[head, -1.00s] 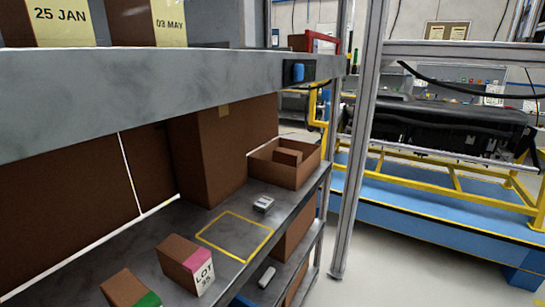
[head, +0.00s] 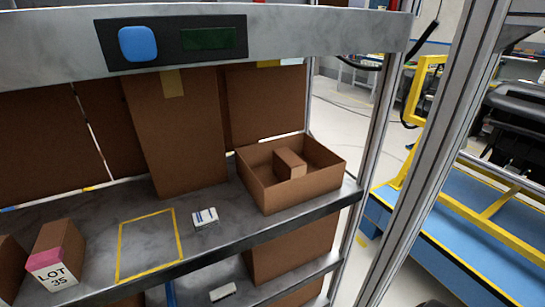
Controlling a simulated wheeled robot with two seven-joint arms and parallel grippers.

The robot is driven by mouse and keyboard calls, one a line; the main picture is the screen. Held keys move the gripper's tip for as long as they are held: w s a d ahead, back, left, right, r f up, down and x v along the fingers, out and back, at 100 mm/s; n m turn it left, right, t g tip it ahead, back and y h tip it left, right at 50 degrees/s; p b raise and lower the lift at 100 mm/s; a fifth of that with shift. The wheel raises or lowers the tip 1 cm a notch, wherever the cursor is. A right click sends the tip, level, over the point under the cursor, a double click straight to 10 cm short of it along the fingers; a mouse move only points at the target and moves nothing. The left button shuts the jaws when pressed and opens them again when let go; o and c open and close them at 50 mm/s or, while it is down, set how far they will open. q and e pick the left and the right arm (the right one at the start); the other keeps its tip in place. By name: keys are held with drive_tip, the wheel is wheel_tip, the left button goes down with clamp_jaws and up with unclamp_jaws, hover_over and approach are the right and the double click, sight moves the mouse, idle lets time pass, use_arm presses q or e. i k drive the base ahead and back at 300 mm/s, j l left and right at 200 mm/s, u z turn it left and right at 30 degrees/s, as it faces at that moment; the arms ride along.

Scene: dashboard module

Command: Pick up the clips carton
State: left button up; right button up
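No carton in view carries a readable word "clips", so I cannot tell which one is the clips carton. A brown carton with a pink band and a white "LOT 35" label (head: 54,258) stands at the left of the grey shelf (head: 95,218). A small plain brown carton (head: 290,164) sits inside an open brown box (head: 310,190) at the shelf's right end. Another brown carton (head: 10,270) is cut off at the left edge. Neither of my grippers is in view.
A yellow outlined rectangle (head: 121,262) on the shelf is empty. A small white device (head: 205,218) lies right of it. A tall brown box (head: 178,135) stands behind. The upper shelf edge (head: 300,25) bears a panel with a blue button (head: 137,44). A metal post (head: 430,160) stands at right.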

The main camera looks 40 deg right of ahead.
sight(287, 165)
drive_tip(key=l+u, duration=0.4)
drive_tip(key=k+l+u, duration=0.15)
drive_tip(key=l+u, duration=0.2)
drive_tip(key=l, duration=0.15)
